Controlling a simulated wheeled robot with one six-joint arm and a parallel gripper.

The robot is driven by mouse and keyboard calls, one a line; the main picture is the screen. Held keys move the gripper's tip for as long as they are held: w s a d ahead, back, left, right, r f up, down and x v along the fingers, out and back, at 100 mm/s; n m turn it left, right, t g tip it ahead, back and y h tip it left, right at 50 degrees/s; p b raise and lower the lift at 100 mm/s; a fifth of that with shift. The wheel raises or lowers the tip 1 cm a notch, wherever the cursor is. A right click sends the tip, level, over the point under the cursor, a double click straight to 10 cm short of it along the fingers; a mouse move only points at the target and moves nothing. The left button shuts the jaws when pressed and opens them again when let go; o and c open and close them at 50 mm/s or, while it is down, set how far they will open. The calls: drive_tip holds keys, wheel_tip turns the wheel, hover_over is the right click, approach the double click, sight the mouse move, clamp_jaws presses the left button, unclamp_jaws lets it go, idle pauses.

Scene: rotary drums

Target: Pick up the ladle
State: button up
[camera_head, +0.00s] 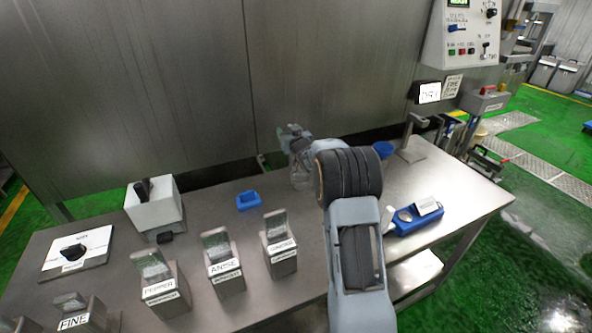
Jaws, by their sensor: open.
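I cannot clearly make out a ladle. A small round metallic bowl shape (404,215) sits at the left end of a blue holder (418,222) on the right part of the steel table; I cannot tell if it is the ladle's bowl. My gripper (299,170) points down over the back middle of the table, left of my dark wrist joint and well to the left of the blue holder. It is small and partly blurred against the steel; it appears open, with nothing clearly held. My arm hides part of the table's middle right.
Labelled steel bins, among them the pepper bin (160,285) and anise bin (223,268), line the front of the steel table (205,210). A small blue tray (249,201), a white box (155,207) and a blue cup (383,149) stand behind. A control box (462,35) hangs at back right.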

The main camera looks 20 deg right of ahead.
clamp_jaws()
idle(0.4)
